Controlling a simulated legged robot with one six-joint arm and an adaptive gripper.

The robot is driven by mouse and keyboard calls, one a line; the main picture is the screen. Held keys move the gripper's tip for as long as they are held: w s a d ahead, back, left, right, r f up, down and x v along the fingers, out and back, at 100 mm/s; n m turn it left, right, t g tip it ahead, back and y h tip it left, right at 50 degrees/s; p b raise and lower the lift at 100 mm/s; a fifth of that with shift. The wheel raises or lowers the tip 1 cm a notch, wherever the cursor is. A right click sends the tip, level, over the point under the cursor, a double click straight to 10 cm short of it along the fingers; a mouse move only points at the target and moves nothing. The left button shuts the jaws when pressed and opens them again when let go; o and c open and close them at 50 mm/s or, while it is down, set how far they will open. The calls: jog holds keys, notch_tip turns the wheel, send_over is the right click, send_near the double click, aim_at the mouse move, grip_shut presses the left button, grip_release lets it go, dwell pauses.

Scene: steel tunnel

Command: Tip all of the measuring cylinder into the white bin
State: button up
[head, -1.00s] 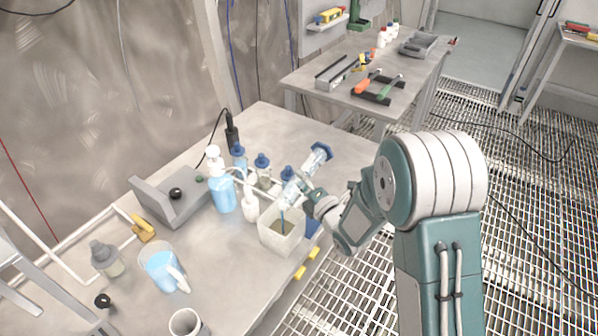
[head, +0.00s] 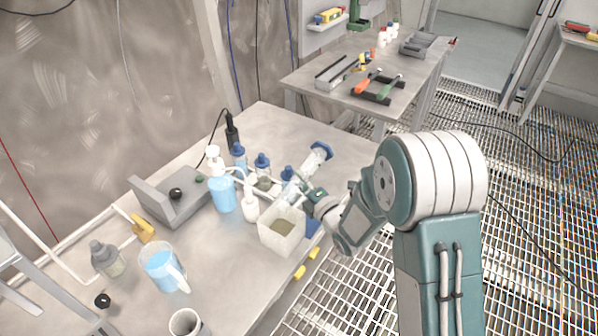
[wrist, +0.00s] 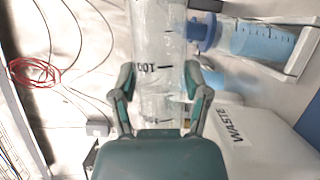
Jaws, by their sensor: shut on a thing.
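The clear measuring cylinder (head: 314,162) with a blue foot is tilted, foot up to the right and mouth down to the left, above the white bin (head: 275,240). My gripper (head: 312,195) is shut on its side. In the wrist view, my gripper's fingers (wrist: 160,82) press both sides of the cylinder (wrist: 158,35), whose visible part looks clear, with no blue liquid seen. Its mouth is hard to make out. The bin, labelled WASTE in the wrist view (wrist: 265,150), stands open at the table's edge with something dull brownish inside.
A blue pump bottle (head: 222,192), a white squeeze bottle (head: 250,205) and several blue-capped bottles (head: 262,165) crowd left of and behind the bin. The table right of the cylinder is clear.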

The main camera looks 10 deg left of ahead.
aim_at(298, 180)
dwell(0.5)
jog(key=shift+w+d+f+m+h, duration=0.1)
jog(key=shift+w+f+m+h, duration=0.25)
jog(key=shift+m, duration=0.35)
jog(key=shift+d+f+m+h, duration=0.15)
jog(key=shift+f+m, duration=0.3)
jog(key=shift+m, duration=0.25)
jog(key=shift+a, duration=0.1)
jog(key=m+g, duration=0.2)
jog(key=m, duration=0.2)
jog(key=shift+h, duration=0.4)
jog(key=shift+s, duration=0.1)
jog(key=shift+s+a+r+m+g, duration=0.1)
jog(key=shift+s+r+m+g, duration=0.15)
jog(key=shift+r+m, duration=0.25)
jog(key=shift+s+a+r+m+g, duration=0.1)
jog(key=shift+r+m+g, duration=0.25)
jog(key=shift+r+m, duration=0.1)
jog(key=shift+s+a+r+m+g, duration=0.1)
jog(key=shift+s+r+m+g, duration=0.2)
jog(key=shift+r+m, duration=0.2)
jog(key=shift+s+a+r+m+g, duration=0.15)
jog(key=shift+r+m+g, duration=0.15)
jog(key=shift+r+m, duration=0.15)
jog(key=shift+s+r+m+g, duration=0.3)
jog(key=shift+r+m, duration=0.1)
jog(key=shift+r, duration=0.15)
